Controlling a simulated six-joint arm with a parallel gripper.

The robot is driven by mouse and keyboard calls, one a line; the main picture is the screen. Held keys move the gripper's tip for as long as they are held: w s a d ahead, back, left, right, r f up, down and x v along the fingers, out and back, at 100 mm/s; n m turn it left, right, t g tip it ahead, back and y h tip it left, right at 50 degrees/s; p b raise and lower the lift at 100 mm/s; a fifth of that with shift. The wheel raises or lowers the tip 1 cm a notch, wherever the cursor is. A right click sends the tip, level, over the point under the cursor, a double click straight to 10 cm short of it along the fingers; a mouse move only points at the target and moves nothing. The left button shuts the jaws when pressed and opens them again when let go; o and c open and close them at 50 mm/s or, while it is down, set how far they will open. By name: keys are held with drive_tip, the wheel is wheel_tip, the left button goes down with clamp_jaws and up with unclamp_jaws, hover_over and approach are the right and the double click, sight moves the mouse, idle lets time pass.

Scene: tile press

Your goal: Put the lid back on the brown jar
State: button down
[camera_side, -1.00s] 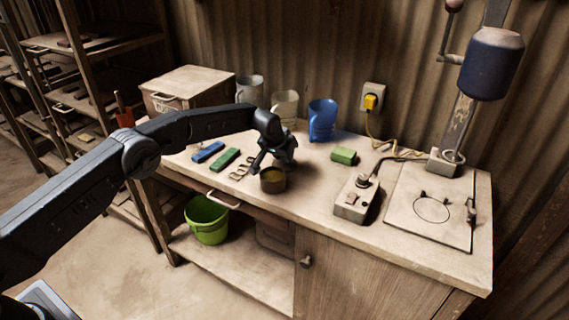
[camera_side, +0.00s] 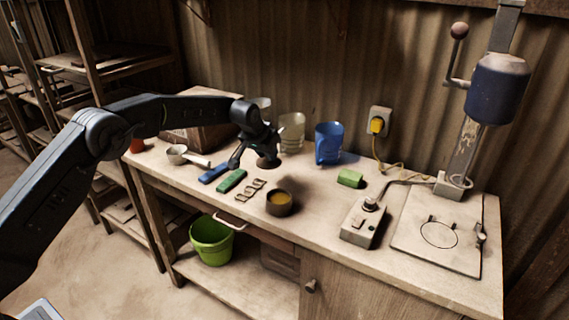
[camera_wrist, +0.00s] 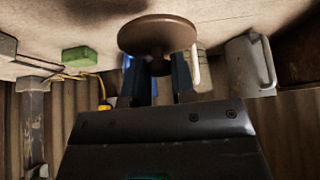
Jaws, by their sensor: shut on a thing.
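The brown jar (camera_side: 279,208) stands open on the bench in the side view, with yellowish contents showing inside its rim. My gripper (camera_side: 255,153) is above the bench, behind and to the left of the jar. It is shut on the brown round lid (camera_side: 267,162), which is clear of the jar. In the wrist view the lid (camera_wrist: 157,33) is a flat disc at the tips of my gripper (camera_wrist: 160,66). The exact grip on the lid is hidden behind the disc. The jar cannot be made out in the wrist view.
Blue (camera_side: 213,173) and green (camera_side: 231,181) bars and several small links (camera_side: 251,190) lie left of the jar. A green block (camera_side: 350,178) and a switch box (camera_side: 362,224) are to the right.

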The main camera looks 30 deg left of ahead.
drive_tip(key=s+a+r, duration=0.2)
drive_tip(key=a, duration=0.2)
drive_tip(key=s+d+r+m+h, duration=0.1)
drive_tip(key=s+d+m+h, duration=0.35)
drive_tip(key=d, duration=0.75)
drive_tip(key=shift+m+g+y, duration=0.4)
drive_tip(key=shift+m+y, duration=0.35)
drive_tip(key=shift+s+f, duration=0.15)
drive_tip(key=shift+f, duration=0.85)
drive_tip(key=shift+s+f, duration=0.2)
drive_tip(key=shift+f, duration=0.75)
drive_tip(key=shift+s+f, duration=0.15)
drive_tip(key=shift+f, duration=0.85)
drive_tip(key=shift+f, duration=0.15)
drive_tip(key=shift+c, duration=2)
unclamp_jaws()
wheel_tip(320, 180, up, 7)
